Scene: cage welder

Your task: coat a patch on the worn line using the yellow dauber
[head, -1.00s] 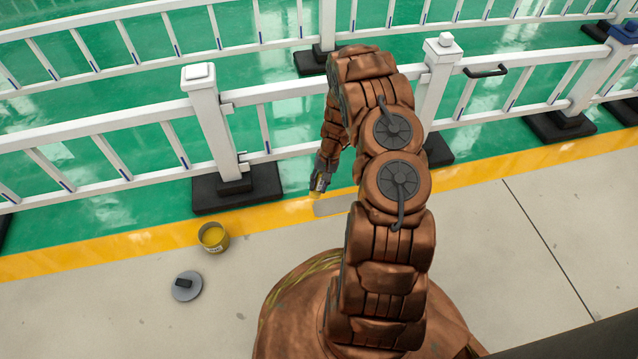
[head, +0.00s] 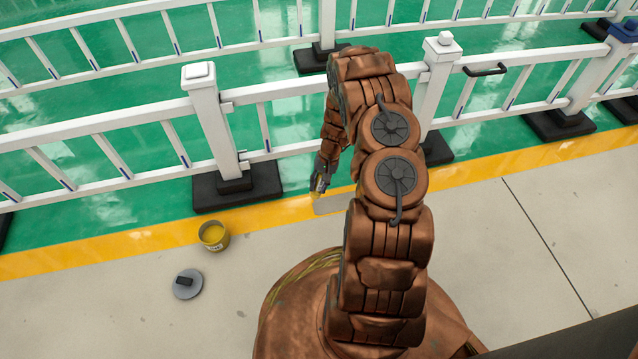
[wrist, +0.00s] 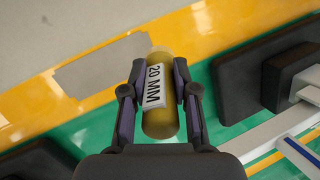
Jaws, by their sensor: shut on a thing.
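My gripper (wrist: 160,100) is shut on the yellow dauber (wrist: 158,122), a rounded cylinder with a white label reading "20 MM". In the head view the gripper (head: 318,184) is low over the yellow line at the left end of the bare patch. The worn patch (wrist: 98,66) is a grey gap in the yellow line (wrist: 200,45); it also shows in the head view (head: 332,204), partly hidden by my arm. In the wrist view the dauber's far end is beside the patch, over yellow paint. I cannot tell whether its tip touches the floor.
An open yellow paint pot (head: 214,236) stands at the line's near edge, left of my gripper. A grey lid with a dark handle (head: 187,284) lies on the concrete. A white railing (head: 212,125) on black bases (head: 238,188) stands just beyond the line.

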